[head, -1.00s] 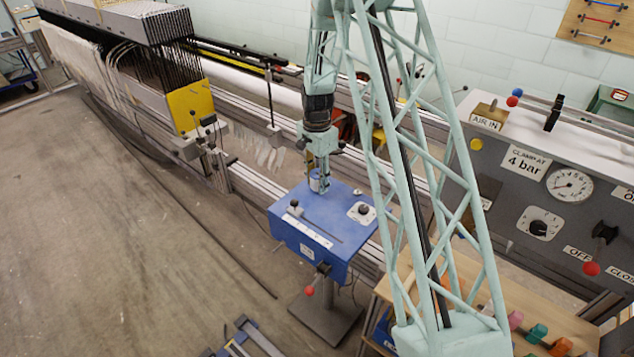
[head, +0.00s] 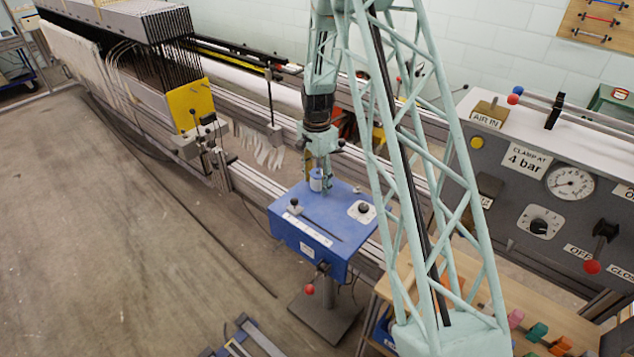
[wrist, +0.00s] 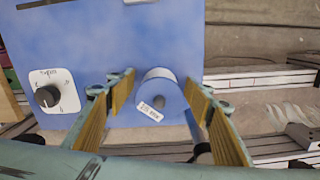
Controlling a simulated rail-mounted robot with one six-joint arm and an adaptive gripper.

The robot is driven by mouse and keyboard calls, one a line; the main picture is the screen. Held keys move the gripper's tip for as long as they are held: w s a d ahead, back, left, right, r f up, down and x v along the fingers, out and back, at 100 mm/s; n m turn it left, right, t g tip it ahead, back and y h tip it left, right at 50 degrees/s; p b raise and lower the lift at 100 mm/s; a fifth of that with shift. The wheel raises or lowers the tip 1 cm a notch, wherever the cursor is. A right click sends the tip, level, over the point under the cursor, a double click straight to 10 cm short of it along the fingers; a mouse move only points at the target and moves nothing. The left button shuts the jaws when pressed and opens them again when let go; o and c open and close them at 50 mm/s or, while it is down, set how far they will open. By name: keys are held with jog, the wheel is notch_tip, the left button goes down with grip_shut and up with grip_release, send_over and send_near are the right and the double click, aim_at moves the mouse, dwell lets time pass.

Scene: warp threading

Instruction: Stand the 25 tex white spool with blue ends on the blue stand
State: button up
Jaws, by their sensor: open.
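The white spool with blue ends (head: 316,181) stands upright on top of the blue stand (head: 305,245), near its back edge. In the wrist view the spool (wrist: 158,88) shows its round end with a hole and a small white label too small to read with certainty. The blue stand's top (wrist: 100,45) lies beneath it. My gripper (head: 319,183) is down at the spool. In the wrist view the gripper's yellow-padded fingers (wrist: 158,100) are open on either side of the spool, with visible gaps. The spool's underside is hidden.
The stand's top carries a dial (head: 362,211) at the right and a small black-knobbed lever (head: 294,203) at the left. A grey control panel (head: 545,190) with a gauge stands to the right. A metal rail (head: 255,180) runs behind the stand.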

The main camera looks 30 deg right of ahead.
jog(key=shift+r, duration=0.15)
notch_tip(320, 180, up, 11)
jog(key=shift+r, duration=0.35)
dwell(0.6)
jog(key=shift+r, duration=0.1)
dwell(0.5)
